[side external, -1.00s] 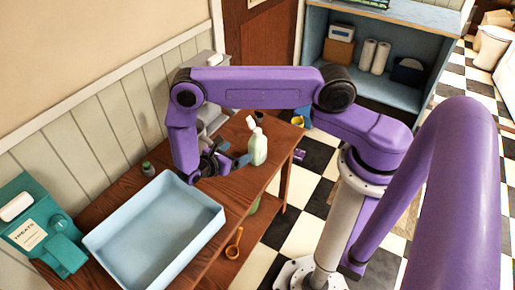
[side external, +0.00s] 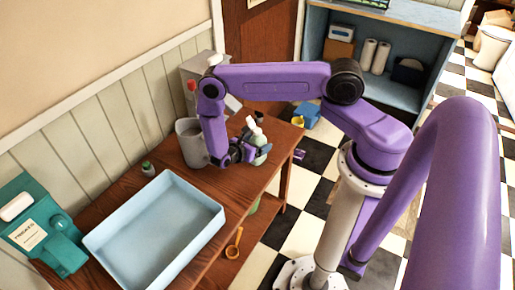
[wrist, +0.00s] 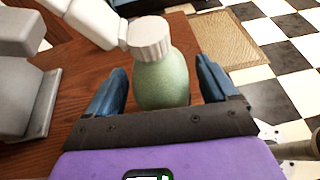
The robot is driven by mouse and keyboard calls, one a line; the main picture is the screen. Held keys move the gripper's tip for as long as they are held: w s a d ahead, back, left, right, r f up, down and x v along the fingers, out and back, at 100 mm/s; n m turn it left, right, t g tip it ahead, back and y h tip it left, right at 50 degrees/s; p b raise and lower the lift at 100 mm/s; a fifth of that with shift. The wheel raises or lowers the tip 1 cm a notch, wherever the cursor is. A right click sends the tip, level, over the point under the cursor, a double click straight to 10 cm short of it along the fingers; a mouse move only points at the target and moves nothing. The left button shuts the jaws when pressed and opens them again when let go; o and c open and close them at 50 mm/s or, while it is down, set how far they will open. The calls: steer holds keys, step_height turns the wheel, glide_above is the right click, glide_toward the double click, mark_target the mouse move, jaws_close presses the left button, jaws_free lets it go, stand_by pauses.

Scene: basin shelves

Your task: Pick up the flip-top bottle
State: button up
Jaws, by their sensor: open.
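The flip-top bottle stands upright on the wooden table, with a pale green body (wrist: 163,75) and a white ribbed cap tipped open to the left in the wrist view. In the side view the bottle (side external: 261,142) is partly hidden behind my gripper (side external: 250,154). My gripper (wrist: 160,92) is open. In the wrist view its two blue fingers lie on either side of the bottle's body, with a small gap visible at each side. The bottle's lower part is hidden by the gripper's palm.
A light blue basin (side external: 95,243) sits at the table's front. A grey pitcher-like container (side external: 190,146) stands left of my gripper. A small green bottle (side external: 148,169) and a teal treats box (side external: 42,262) are further left. The table's right edge is close to the bottle.

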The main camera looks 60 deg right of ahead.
steer(key=shift+d+f, duration=0.15)
steer(key=shift+d, duration=0.3)
steer(key=c, duration=1.2)
steer(key=shift+r, duration=0.75)
steer(key=s+a+r, duration=0.1)
steer(key=s+r, duration=0.2)
steer(key=s, duration=0.1)
steer(key=s+a+r, duration=0.2)
steer(key=s+r, duration=0.2)
steer(key=s+a+r, duration=0.1)
steer(key=s+r, duration=0.3)
steer(key=s, duration=0.1)
steer(key=shift+s+a+r, duration=0.1)
steer(key=shift+a+r, duration=0.15)
steer(key=shift+a, duration=0.15)
